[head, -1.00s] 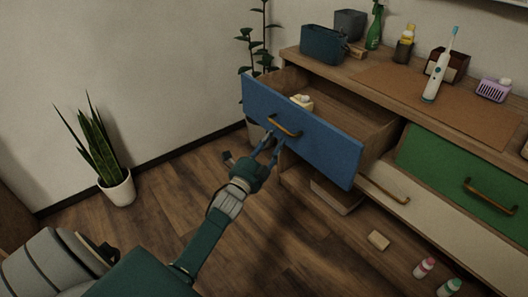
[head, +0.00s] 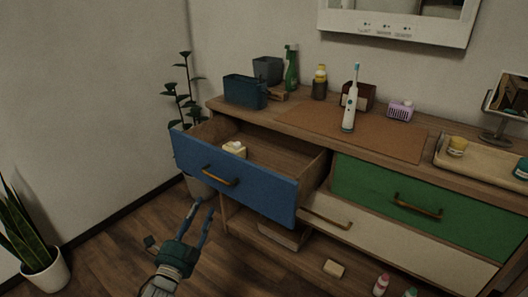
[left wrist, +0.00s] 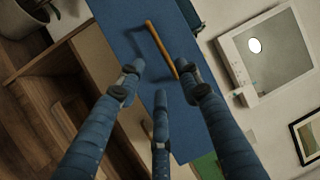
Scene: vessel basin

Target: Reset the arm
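My left gripper (head: 203,210) is open and empty in the head view, in front of and below the blue drawer (head: 262,194). Its fingers point up toward the drawer's brass handle (head: 220,177) and stand apart from it. In the left wrist view the gripper's fingers (left wrist: 158,84) are spread, with the blue drawer front (left wrist: 118,18) and the handle (left wrist: 160,48) beyond them. The drawer is pulled out and holds a small cream-coloured item (head: 234,149). My right gripper is in neither view.
The dresser top (head: 300,105) carries a blue box (head: 244,92), a green spray bottle (head: 291,68) and a toothbrush (head: 350,103). A green drawer (head: 370,187) is shut. Potted plants (head: 42,265) stand at left. A block (head: 334,268) and bottles lie low at right.

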